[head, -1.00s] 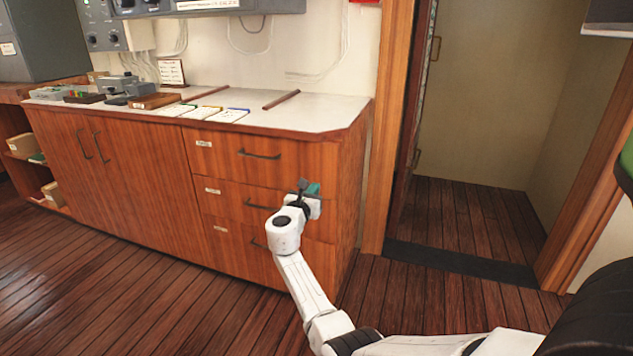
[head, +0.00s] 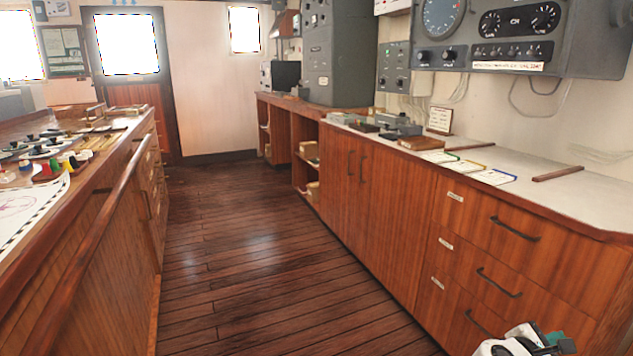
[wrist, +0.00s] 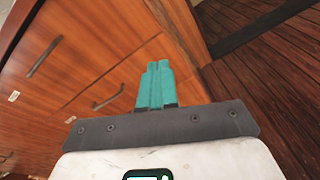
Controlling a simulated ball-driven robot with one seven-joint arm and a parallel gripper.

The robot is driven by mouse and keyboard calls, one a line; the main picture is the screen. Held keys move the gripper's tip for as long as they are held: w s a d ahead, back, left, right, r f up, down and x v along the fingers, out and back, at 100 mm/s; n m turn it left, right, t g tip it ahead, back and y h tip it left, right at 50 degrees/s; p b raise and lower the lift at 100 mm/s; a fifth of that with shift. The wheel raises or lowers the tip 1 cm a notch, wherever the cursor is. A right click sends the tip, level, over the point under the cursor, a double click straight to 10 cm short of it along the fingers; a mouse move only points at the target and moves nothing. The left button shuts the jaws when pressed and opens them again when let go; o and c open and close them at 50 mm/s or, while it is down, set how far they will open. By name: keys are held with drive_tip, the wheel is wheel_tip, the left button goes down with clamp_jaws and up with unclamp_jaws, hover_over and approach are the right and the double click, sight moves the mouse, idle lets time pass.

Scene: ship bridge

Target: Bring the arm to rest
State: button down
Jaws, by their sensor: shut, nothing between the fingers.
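My gripper (wrist: 155,86) shows in the wrist view with its two teal fingers together and nothing between them. In the head view only the end of my arm shows, at the bottom right edge, with a bit of teal on my gripper (head: 553,339). It is in front of the lower drawers of the cabinet (head: 470,226). The rest of my arm is out of the head view.
A wooden-plank floor aisle (head: 250,260) runs clear between the drawer cabinet and a chart table (head: 85,225) with a handrail on the left. Folders and small devices lie on the countertop (head: 560,185). A door (head: 128,50) stands at the far end.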

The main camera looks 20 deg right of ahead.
drive_tip(key=s+a+f+m+t+y, duration=0.1)
drive_tip(key=s+a+f+m+y, duration=0.35)
drive_tip(key=a, duration=0.45)
drive_tip(key=s+a+f+m+y, duration=0.3)
drive_tip(key=s+a+f, duration=0.15)
drive_tip(key=a, duration=0.35)
drive_tip(key=s+a+f+m+t+y, duration=0.1)
drive_tip(key=s+a+f+m+y, duration=0.3)
drive_tip(key=a, duration=0.5)
drive_tip(key=s+a+m+g+y, duration=0.15)
drive_tip(key=s+a+y, duration=0.4)
drive_tip(key=a, duration=0.55)
wheel_tip(320, 180, up, 20)
drive_tip(key=h+p, duration=0.1)
drive_tip(key=p, duration=1.9)
drive_tip(key=shift+w+f+m+p, duration=0.2)
drive_tip(key=shift+w+m+p, duration=0.05)
drive_tip(key=shift+m+p, duration=0.05)
drive_tip(key=shift+d+t, duration=0.1)
drive_tip(key=shift+t, duration=0.15)
